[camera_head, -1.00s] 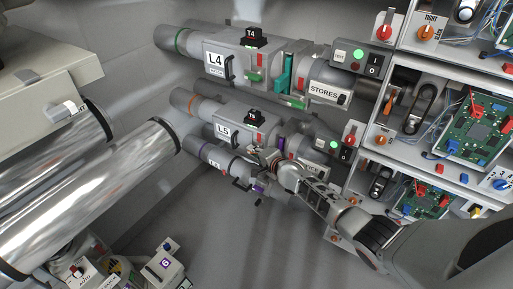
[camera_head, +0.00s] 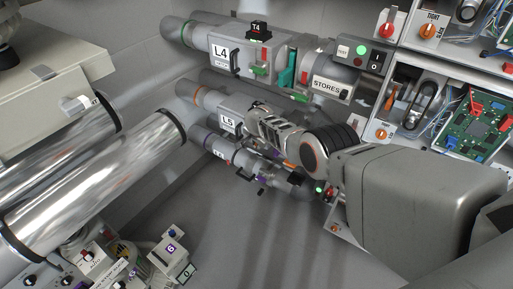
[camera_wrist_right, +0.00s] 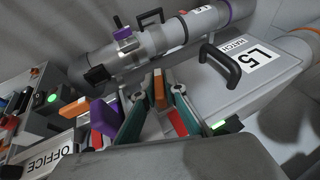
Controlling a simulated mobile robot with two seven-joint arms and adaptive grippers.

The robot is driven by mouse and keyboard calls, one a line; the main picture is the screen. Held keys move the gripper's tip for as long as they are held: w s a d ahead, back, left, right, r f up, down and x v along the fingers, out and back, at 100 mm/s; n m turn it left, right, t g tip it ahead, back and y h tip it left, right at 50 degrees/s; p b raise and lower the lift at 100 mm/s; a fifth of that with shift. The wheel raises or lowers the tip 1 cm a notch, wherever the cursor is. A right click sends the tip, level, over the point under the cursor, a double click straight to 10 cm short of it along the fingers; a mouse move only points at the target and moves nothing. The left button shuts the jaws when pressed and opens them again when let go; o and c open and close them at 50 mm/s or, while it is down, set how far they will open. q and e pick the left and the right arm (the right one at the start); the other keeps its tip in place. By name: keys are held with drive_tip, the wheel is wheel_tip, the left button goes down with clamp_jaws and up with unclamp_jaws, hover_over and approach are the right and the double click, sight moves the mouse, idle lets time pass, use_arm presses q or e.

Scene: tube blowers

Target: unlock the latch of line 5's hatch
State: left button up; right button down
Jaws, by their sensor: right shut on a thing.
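Line 5's grey hatch box (camera_head: 202,102) stands in the middle of the head view, largely covered by my right arm. Its lid, with a black handle and L5 label (camera_wrist_right: 262,60), is at the upper right of the wrist view. A small orange latch lever (camera_wrist_right: 160,88) stands beside it, between the fingers of my right gripper (camera_wrist_right: 158,100). The gripper is shut on it. A red block (camera_wrist_right: 177,122) and a black unit with a green light (camera_wrist_right: 218,127) are close by. In the head view the right gripper (camera_head: 255,122) is over this box, its fingertips hidden. My left gripper is not seen.
Line 4's box (camera_head: 222,53) with a green latch (camera_head: 260,70) lies just above. Shelves with circuit boards (camera_head: 470,125) stand right. Shiny ducts (camera_head: 100,180) lie left.

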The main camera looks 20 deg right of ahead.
drive_tip(key=shift+f+g+h+b, duration=0.4)
drive_tip(key=shift+f+g+b, duration=0.15)
drive_tip(key=shift+b, duration=0.7)
drive_tip(key=shift+g+b, duration=0.25)
drive_tip(key=shift+b, duration=0.4)
drive_tip(key=shift+r+n+g+h+b, duration=0.35)
drive_tip(key=shift+h+b, duration=0.25)
drive_tip(key=shift+b, duration=0.55)
use_arm(q)
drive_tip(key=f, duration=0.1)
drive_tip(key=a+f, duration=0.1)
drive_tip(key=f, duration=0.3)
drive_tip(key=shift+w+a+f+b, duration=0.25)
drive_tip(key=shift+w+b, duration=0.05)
drive_tip(key=shift+b, duration=0.05)
use_arm(e)
drive_tip(key=shift+d+r+g, duration=0.1)
drive_tip(key=shift+g, duration=0.15)
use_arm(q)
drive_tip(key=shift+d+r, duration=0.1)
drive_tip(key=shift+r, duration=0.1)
use_arm(e)
drive_tip(key=shift+r, duration=0.25)
drive_tip(key=shift+w, duration=0.1)
